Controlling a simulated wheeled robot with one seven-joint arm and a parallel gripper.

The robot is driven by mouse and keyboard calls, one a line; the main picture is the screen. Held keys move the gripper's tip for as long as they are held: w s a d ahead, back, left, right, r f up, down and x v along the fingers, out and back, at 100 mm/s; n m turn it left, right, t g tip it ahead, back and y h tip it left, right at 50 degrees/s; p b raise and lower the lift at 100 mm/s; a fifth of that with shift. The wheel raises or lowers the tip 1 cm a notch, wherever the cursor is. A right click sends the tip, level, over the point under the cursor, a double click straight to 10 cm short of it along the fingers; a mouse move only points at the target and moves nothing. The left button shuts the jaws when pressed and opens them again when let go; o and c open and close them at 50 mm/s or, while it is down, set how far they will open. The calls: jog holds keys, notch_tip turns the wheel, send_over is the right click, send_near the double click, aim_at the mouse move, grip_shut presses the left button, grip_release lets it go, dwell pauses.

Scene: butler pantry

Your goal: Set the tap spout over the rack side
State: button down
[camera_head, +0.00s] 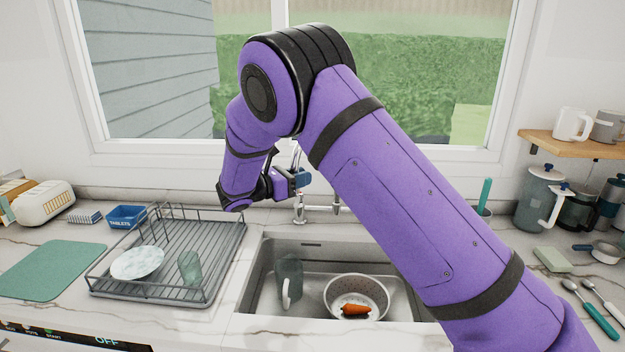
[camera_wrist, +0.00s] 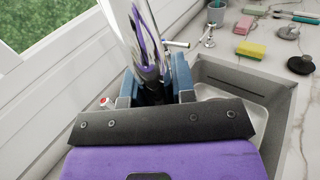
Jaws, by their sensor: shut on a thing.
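The chrome tap (camera_head: 299,207) stands behind the sink, its base at the back rim. My gripper (camera_head: 292,182) comes in from the left at tap height, its blue jaws closed on the spout. In the wrist view the shiny spout (camera_wrist: 145,40) rises between the jaws of my gripper (camera_wrist: 154,88). My arm hides much of the spout in the head view, so I cannot tell exactly where its outlet points. The dark wire rack (camera_head: 205,262) is left of the sink (camera_head: 262,290), holding a plate (camera_head: 137,262) and a green glass (camera_head: 190,268).
The sink holds a glass mug (camera_head: 289,278) and a colander (camera_head: 341,288) with a carrot (camera_head: 355,310). A blue tub (camera_head: 127,217) stands behind the rack; a green mat (camera_head: 50,270) lies left. The window wall is close behind the tap.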

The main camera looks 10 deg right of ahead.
jog(key=shift+w+a, duration=1.15)
jog(key=shift+w, duration=0.2)
jog(key=c, duration=0.9)
grip_release()
jog(key=shift+c, duration=0.2)
jog(key=v, duration=1)
jog(key=shift+a, duration=0.35)
jog(key=shift+s, duration=0.1)
jog(key=shift+a, duration=0.1)
